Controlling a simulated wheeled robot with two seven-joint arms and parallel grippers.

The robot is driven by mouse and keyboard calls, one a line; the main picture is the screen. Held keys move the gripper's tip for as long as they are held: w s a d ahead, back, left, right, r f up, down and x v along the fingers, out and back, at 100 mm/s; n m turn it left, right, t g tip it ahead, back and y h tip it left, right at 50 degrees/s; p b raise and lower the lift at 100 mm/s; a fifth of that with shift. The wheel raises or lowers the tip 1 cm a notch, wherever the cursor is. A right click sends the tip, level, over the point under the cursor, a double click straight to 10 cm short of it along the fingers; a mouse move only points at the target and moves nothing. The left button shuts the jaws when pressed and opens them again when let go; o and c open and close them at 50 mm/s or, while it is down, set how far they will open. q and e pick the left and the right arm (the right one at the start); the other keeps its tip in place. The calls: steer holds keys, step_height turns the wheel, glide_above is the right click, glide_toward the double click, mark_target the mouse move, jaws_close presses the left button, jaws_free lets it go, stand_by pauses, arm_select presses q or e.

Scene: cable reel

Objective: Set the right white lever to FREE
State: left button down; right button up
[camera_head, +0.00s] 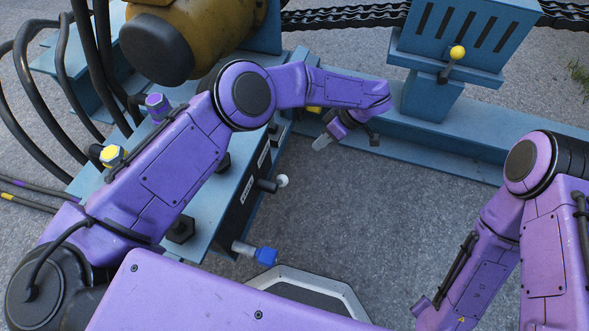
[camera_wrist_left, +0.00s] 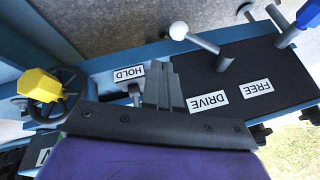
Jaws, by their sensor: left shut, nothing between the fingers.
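The white-knobbed lever (camera_head: 282,181) sticks out from the dark side panel of the blue housing. In the left wrist view, its white knob (camera_wrist_left: 179,31) leans left of its pivot in the picture. Labels HOLD (camera_wrist_left: 130,73), DRIVE (camera_wrist_left: 208,101) and FREE (camera_wrist_left: 254,88) show there; which one the lever is set to, I cannot tell. My left gripper (camera_head: 321,143) is shut and empty, beyond the lever and apart from it. Its closed fingers (camera_wrist_left: 165,86) cover part of the panel between HOLD and DRIVE. My right gripper is out of the head view; only its arm shows.
A blue knob (camera_head: 265,255) juts from the housing's near end. A yellow-knobbed lever (camera_head: 457,53) stands on a slotted blue box (camera_head: 466,34). Gravel right of the panel is open.

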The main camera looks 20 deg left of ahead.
mark_target(278, 184)
arm_select(q)
steer(key=s+b+x, duration=0.2)
steer(key=b+x, duration=0.1)
steer(key=x, duration=1)
steer(key=shift+s+a+r+b, duration=0.2)
steer(key=shift+a+b, duration=0.1)
steer(key=shift+b, duration=0.1)
